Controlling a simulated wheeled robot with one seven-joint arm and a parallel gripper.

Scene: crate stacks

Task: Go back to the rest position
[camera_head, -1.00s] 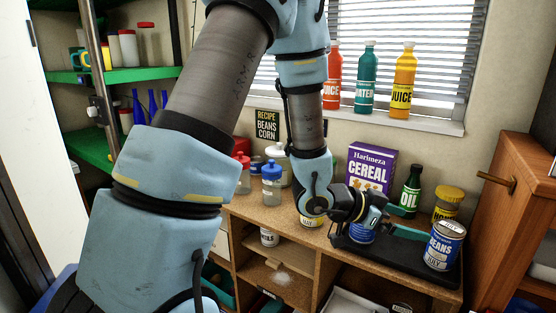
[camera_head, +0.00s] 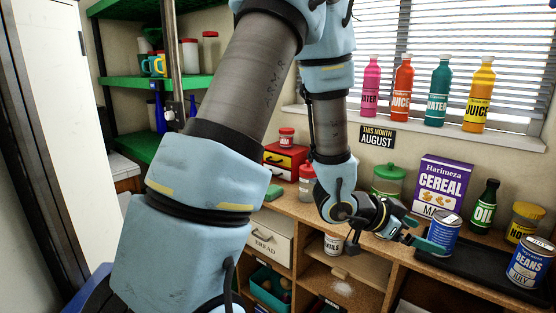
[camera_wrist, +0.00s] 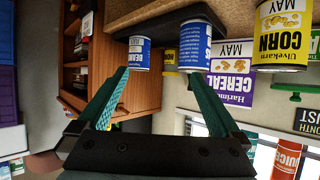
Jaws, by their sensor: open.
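My gripper (camera_head: 426,236) is open and empty, low over the counter, with its teal fingers towards a blue can (camera_head: 441,236). The can stands upright on a black tray (camera_head: 475,262); a second blue can labelled BEANS (camera_head: 530,264) stands further right on it. In the wrist view, which is upside down, the open fingers (camera_wrist: 155,85) are spread with nothing between them. The two blue cans, one at the left (camera_wrist: 139,54) and one nearer the right finger (camera_wrist: 196,46), lie beyond the fingertips. Whether a finger touches the nearer can is unclear.
A cereal box (camera_head: 441,188), green oil bottle (camera_head: 484,207) and yellow-lidded jar (camera_head: 523,222) stand behind the tray. A green-lidded jar (camera_head: 388,182) is close behind my gripper. A yellow CORN can (camera_wrist: 285,35) shows in the wrist view. Several bottles (camera_head: 402,88) line the windowsill.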

